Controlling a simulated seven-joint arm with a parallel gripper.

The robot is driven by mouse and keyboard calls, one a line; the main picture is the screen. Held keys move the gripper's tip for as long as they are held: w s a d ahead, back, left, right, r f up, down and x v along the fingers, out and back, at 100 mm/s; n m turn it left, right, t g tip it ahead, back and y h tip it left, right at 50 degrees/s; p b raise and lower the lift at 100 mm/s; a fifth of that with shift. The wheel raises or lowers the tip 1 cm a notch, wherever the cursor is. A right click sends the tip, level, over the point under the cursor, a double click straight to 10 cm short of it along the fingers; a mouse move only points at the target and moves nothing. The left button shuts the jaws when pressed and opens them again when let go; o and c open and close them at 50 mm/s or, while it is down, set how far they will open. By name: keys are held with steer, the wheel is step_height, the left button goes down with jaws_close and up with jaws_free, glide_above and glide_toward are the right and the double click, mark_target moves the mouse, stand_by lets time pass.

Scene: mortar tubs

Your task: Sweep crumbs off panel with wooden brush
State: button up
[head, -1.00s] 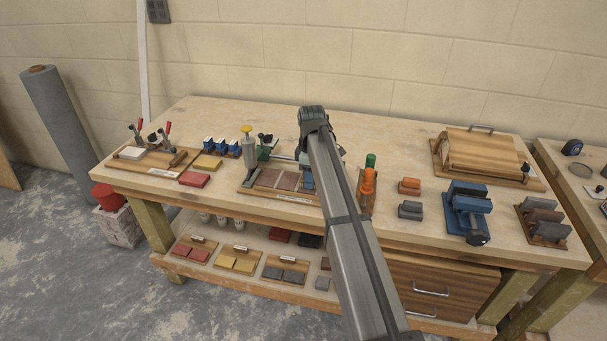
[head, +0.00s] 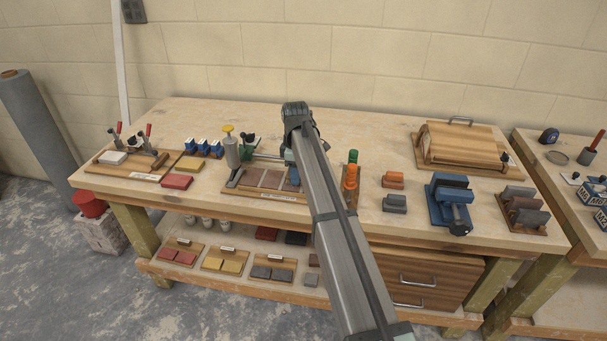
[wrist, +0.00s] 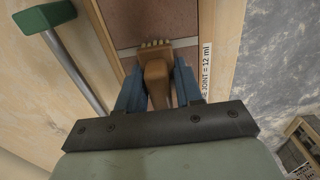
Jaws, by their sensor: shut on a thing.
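In the wrist view my gripper (wrist: 158,92) has its blue fingers shut on the brown handle of the wooden brush (wrist: 156,68). The brush's pale bristles point toward the panel, over or at a light joint line; I cannot tell if they touch. The panel (wrist: 150,22) has reddish-brown tiles and a wooden border with a label reading "JOINT = 12 mm" in part. In the head view the panel (head: 271,180) lies on the bench, partly hidden by my arm. The brush is hidden there. No crumbs can be made out.
The bench behind is clear.

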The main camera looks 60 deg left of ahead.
steer(key=shift+s+a, duration=1.15)
steer(key=shift+a, duration=0.3)
steer(key=shift+w, duration=0.35)
steer(key=shift+w+d, duration=2.35)
steer(key=shift+d, duration=0.15)
step_height(320, 180, up, 8)
steer(key=shift+w+r, duration=0.1)
steer(key=shift+w, duration=0.05)
